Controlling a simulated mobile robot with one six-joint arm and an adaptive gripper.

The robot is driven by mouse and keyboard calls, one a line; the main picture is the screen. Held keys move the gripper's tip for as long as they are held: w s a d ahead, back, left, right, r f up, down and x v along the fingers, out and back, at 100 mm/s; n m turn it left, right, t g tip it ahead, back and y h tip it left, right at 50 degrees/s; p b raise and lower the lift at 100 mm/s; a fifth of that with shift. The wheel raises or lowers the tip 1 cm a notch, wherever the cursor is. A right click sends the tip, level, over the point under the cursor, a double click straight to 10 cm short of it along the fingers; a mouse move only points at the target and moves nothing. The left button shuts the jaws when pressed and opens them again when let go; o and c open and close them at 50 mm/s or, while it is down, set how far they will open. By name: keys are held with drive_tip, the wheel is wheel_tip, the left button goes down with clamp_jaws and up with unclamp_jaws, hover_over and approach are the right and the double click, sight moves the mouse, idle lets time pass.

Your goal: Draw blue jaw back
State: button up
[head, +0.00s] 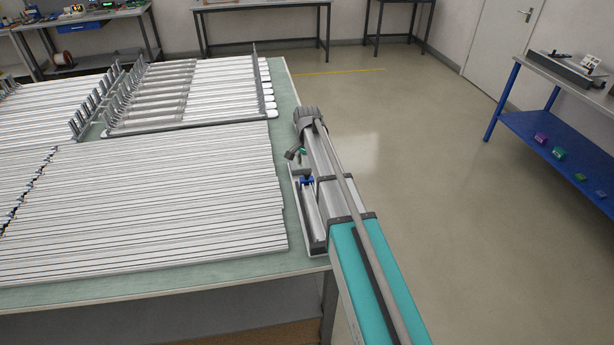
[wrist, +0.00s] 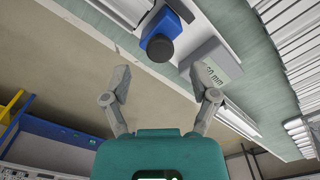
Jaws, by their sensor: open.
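The blue jaw (head: 307,182) is small in the head view, on a metal slide fixture (head: 313,215) at the table's right edge. In the wrist view the blue jaw (wrist: 183,22) shows at the top, with a round black knob (wrist: 160,47) facing me. A grey block (wrist: 217,70) with a marking ending in "mm" is beside it. My gripper (wrist: 160,74) is open and empty. Its fingertips are below the knob in the picture, apart from it; the right fingertip overlaps the grey block's edge, and contact cannot be told. My gripper (head: 290,155) is partly hidden in the head view.
The green-topped table (head: 150,290) is covered with rows of pale metal strips (head: 140,210) left of the fixture. A dark rack (head: 185,125) stands behind them. A blue-shelved bench (head: 575,150) is at the right. The floor between is clear.

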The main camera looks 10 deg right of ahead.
sight(307, 172)
drive_tip(key=shift+f+b, duration=1.45)
drive_tip(key=shift+f, duration=0.3)
clamp_jaws()
